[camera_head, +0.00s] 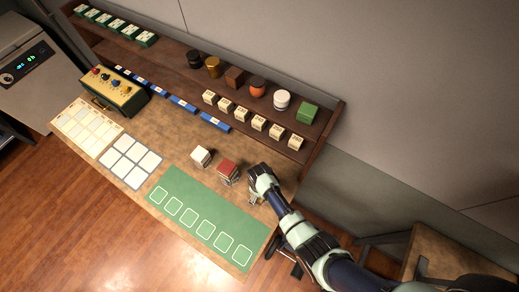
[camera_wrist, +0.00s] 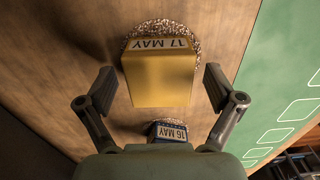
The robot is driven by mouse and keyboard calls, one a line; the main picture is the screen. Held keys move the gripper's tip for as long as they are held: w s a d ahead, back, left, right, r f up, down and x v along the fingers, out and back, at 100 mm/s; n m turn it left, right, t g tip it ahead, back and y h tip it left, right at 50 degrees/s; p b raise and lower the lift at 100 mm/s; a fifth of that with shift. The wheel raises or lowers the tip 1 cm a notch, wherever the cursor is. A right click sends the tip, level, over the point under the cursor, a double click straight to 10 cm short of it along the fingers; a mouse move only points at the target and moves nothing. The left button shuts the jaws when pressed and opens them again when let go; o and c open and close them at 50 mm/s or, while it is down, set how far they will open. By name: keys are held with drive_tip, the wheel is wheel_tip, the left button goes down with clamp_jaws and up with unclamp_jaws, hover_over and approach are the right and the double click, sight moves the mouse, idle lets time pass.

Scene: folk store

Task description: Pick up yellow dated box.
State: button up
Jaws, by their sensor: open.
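The yellow dated box (camera_wrist: 160,80) is large in the wrist view, with a white label reading "17 MAY" and a glittery, speckled edge around its far side. My gripper (camera_wrist: 158,86) is open, with one finger to each side of the box and visible gaps between. In the head view my gripper (camera_head: 255,196) is low over the right part of the table, just right of the red box; the yellow box is mostly hidden there. Whether the fingers reach down beside the box cannot be told.
A dark box labelled "16 MAY" (camera_wrist: 170,132) lies close by, toward my palm. A red box (camera_head: 228,171) and a white box (camera_head: 200,156) stand to the left. A green mat (camera_head: 190,190) with white squares lies in front. A shelf (camera_head: 180,68) of jars and boxes runs behind.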

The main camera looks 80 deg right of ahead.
drive_tip(key=c, duration=1.3)
wheel_tip(320, 180, up, 20)
drive_tip(key=shift+p, duration=1.1)
